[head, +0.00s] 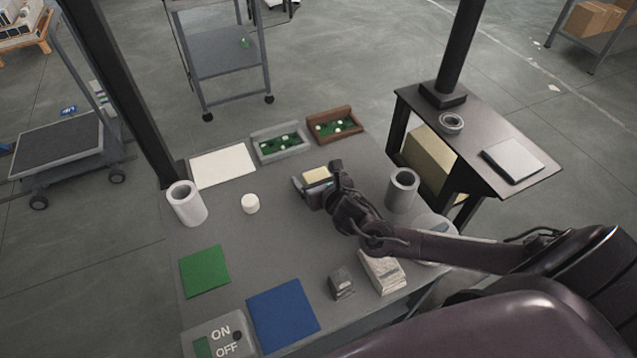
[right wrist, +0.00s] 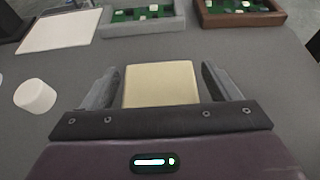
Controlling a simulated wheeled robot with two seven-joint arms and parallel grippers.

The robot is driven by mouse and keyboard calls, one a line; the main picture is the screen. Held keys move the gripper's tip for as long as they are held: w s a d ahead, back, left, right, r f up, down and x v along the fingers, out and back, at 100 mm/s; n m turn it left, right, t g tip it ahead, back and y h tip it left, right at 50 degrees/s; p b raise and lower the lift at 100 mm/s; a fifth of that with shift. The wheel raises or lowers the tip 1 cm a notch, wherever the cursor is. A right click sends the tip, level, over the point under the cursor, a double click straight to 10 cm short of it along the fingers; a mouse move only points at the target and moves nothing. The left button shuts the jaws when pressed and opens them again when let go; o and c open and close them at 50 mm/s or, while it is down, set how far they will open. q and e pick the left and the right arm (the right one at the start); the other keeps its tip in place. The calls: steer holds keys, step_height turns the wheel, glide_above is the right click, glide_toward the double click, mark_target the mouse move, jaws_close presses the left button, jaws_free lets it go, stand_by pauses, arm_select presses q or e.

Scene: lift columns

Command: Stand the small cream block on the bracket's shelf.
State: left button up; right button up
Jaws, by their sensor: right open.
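The small cream block (head: 316,175) is near the middle of the table, at the end of my right arm. In the right wrist view the cream block (right wrist: 161,84) lies between the two grey fingers, with a gap on each side. My right gripper (head: 312,184) is open around it, and it also shows in the right wrist view (right wrist: 160,88). What is under the block is hidden by the gripper. I cannot clearly make out the bracket or its shelf. My left gripper is not in view.
A white round piece (head: 250,204) stands left of the gripper; a grey cup (head: 402,190) stands right. A grey tray (head: 281,147) and brown tray (head: 335,126) are behind. A small dark grey item (head: 341,284) is in front. The grey table (head: 245,235) is clear at centre-left.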

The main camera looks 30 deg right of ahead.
steer(key=shift+w+f, duration=0.1)
steer(key=shift+w, duration=0.05)
steer(key=c, duration=1.2)
steer(key=shift+c, duration=0.9)
steer(key=shift+r, duration=0.2)
